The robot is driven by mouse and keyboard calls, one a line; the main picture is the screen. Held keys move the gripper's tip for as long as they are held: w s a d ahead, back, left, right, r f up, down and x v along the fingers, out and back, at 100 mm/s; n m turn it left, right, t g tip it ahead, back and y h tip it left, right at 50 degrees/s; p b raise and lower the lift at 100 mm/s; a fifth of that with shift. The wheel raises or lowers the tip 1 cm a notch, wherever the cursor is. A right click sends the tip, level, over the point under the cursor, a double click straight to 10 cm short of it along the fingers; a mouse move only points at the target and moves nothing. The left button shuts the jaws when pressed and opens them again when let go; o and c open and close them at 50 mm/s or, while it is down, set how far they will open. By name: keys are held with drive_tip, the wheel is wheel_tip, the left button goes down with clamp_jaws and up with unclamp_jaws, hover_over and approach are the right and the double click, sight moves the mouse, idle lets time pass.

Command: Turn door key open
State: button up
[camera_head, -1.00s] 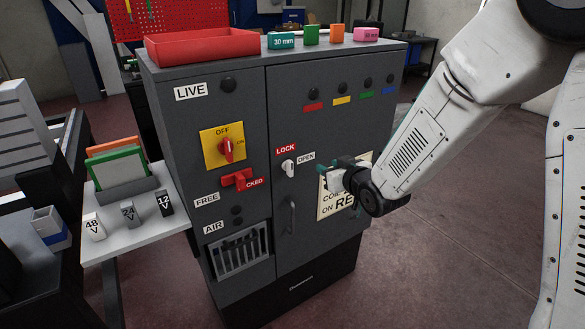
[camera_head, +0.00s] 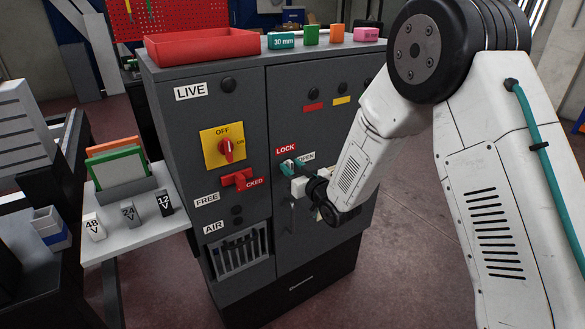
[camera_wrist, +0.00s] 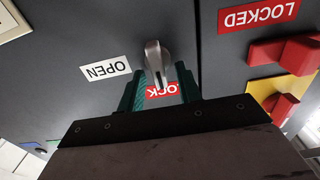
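The door key (camera_wrist: 157,62) is a silver knob on the grey cabinet door. In the wrist view it stands between the tips of my gripper (camera_wrist: 162,90). The two teal fingers are apart, one on each side of it, with a gap visible at least on the right; contact cannot be told. The red LOCK label (camera_wrist: 163,90) shows partly between the fingers, and the white OPEN label (camera_wrist: 106,69) lies to the left there. In the head view my gripper (camera_head: 289,167) is at the key below the LOCK label (camera_head: 286,149), and hides most of the key.
A red slide latch (camera_head: 240,180) and a yellow switch plate (camera_head: 213,150) sit on the cabinet left of the key. A dark door handle (camera_head: 291,215) is below, partly behind my arm. A red tray (camera_head: 200,48) and small blocks are on top.

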drive_tip(key=shift+w+a, duration=0.1)
drive_tip(key=c, duration=0.6)
drive_tip(key=shift+c, duration=0.2)
